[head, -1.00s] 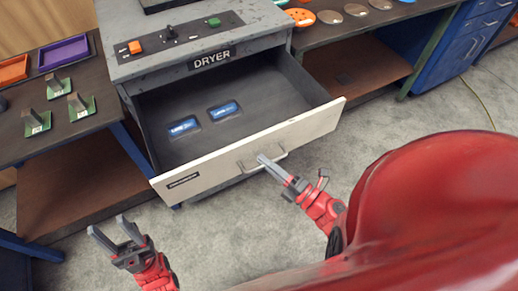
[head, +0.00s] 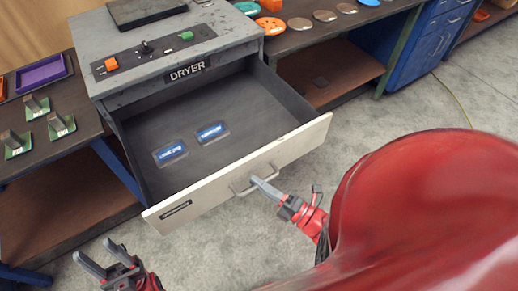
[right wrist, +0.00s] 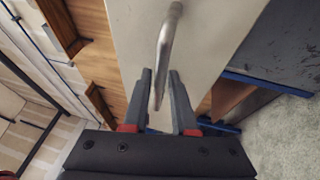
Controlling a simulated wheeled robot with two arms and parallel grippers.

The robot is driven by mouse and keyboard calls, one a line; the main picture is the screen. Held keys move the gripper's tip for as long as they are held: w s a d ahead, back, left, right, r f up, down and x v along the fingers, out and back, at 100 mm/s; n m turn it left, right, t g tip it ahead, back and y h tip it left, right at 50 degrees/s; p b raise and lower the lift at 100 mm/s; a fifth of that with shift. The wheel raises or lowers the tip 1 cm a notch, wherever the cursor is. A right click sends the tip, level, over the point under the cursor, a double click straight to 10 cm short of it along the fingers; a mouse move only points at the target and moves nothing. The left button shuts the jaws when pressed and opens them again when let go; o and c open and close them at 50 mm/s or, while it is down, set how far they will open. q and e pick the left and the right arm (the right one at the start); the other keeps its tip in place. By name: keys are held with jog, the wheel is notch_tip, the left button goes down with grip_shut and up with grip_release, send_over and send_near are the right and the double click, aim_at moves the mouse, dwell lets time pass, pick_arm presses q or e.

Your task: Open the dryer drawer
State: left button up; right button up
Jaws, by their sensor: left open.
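The grey dryer (head: 150,45) stands at the back, with a "DRYER" label on its front. Its drawer (head: 171,213) is pulled well out and shows a dark inside with two blue-labelled items (head: 171,153) (head: 212,132) lying in it. The drawer's pale front carries a metal bar handle (head: 238,190), which also shows in the right wrist view (right wrist: 167,40). My left gripper (head: 92,250) is open and empty, left of and apart from the drawer.
A bench at the left holds green boards with metal parts (head: 61,126) and a purple tray (head: 41,73). A bench at the right holds orange and metal discs (head: 298,23). A blue cabinet (head: 432,40) stands further right. Grey floor (head: 420,112) is clear in front.

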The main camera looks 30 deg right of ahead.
jog(key=shift+o, duration=1.1)
jog(key=shift+s, duration=0.1)
jog(key=p+v, duration=0.4)
jog(key=v, duration=1.3)
jog(key=shift+s, duration=0.1)
